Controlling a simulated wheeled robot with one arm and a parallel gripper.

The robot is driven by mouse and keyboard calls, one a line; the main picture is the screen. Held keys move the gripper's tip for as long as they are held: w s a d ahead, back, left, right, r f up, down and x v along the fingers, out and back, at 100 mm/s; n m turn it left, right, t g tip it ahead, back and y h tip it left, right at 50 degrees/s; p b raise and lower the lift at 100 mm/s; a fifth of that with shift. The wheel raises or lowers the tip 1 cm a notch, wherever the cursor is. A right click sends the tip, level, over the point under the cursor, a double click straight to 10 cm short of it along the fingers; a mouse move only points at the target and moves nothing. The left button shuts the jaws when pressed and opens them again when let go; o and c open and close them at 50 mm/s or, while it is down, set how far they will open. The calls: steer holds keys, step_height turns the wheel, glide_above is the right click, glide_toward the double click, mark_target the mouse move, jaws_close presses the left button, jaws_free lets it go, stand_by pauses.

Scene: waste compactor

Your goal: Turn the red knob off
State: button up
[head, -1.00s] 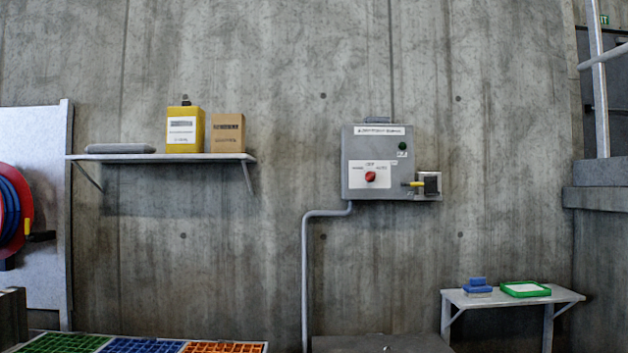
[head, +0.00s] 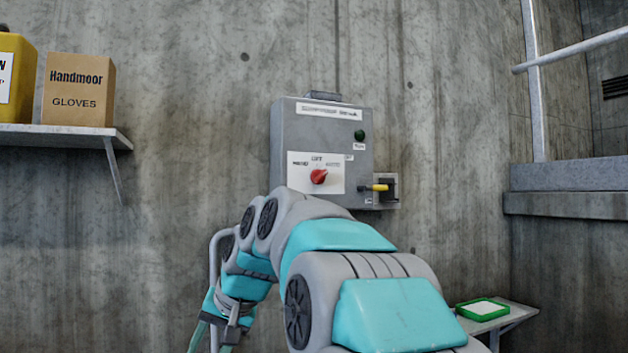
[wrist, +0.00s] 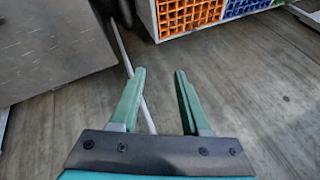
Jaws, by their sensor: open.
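The red knob (head: 319,176) sits on a white label plate on the front of a grey control box (head: 284,135) on the concrete wall. The plate has OFF lettering above the knob and words to either side. I cannot tell exactly which mark the knob points to. My gripper (wrist: 160,72) is open and empty in the wrist view, with its two green fingers apart over the floor. In the head view my arm bends down at the left, and the gripper is low, below and left of the box, partly cut off by the bottom edge.
A green button (head: 360,134) and a yellow-handled switch (head: 376,187) are on the box's right side. A shelf (head: 60,136) with a gloves box (head: 76,90) is at left. A small table (head: 515,312) with a green tray (head: 482,309) is at lower right. Crates (wrist: 190,14) show in the wrist view.

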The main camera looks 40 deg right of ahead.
steer(key=w+d+r+m+t, duration=0.2)
steer(key=w+d+r+t, duration=0.1)
steer(key=w+d+r, duration=0.6)
steer(key=m+t+h+b, duration=0.2)
steer(key=m+t+h, duration=0.3)
steer(key=t, duration=0.4)
glide_toward(322, 177)
steer(key=n+h, duration=0.1)
steer(key=shift+g+h, duration=0.3)
steer(key=shift+a+p+x, duration=0.2)
steer(key=shift+p+x, duration=0.4)
steer(key=shift+x, duration=1.5)
steer(key=shift+a+p+x, duration=0.2)
steer(key=shift+p+x, duration=0.4)
steer(key=shift+x, duration=1.45)
steer(key=shift+w+r, duration=0.1)
steer(key=shift+r, duration=0.05)
steer(key=shift+c, duration=0.3)
jaws_close()
